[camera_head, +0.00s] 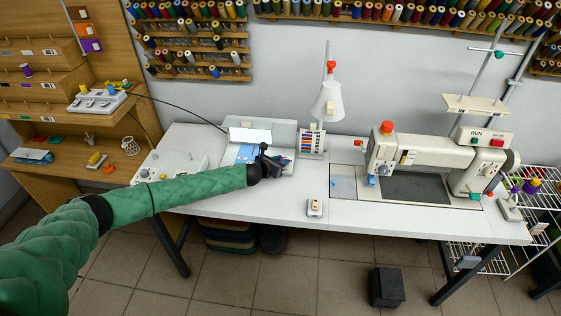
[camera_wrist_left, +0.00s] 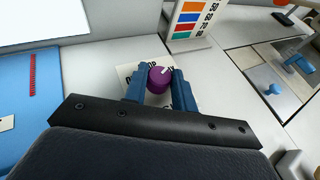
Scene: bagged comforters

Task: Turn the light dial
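A round purple dial (camera_wrist_left: 160,79) with a white pointer mark stands on a pale plate (camera_wrist_left: 127,72) with dark lettering in the left wrist view. The blue fingers of my left gripper (camera_wrist_left: 160,88) lie on either side of the dial, with little or no gap, and appear shut on it. In the head view my left gripper (camera_head: 272,163) is low over the white table (camera_head: 240,203), and it hides the dial there. A white lamp (camera_head: 328,103) with a red top stands to its right. My right gripper is in neither view.
A panel with coloured stripes (camera_head: 312,141) stands just right of my left gripper. A sewing machine (camera_head: 420,153) fills the table's right side. A small beige switch box (camera_head: 315,207) sits near the front edge. The table front between gripper and box is clear.

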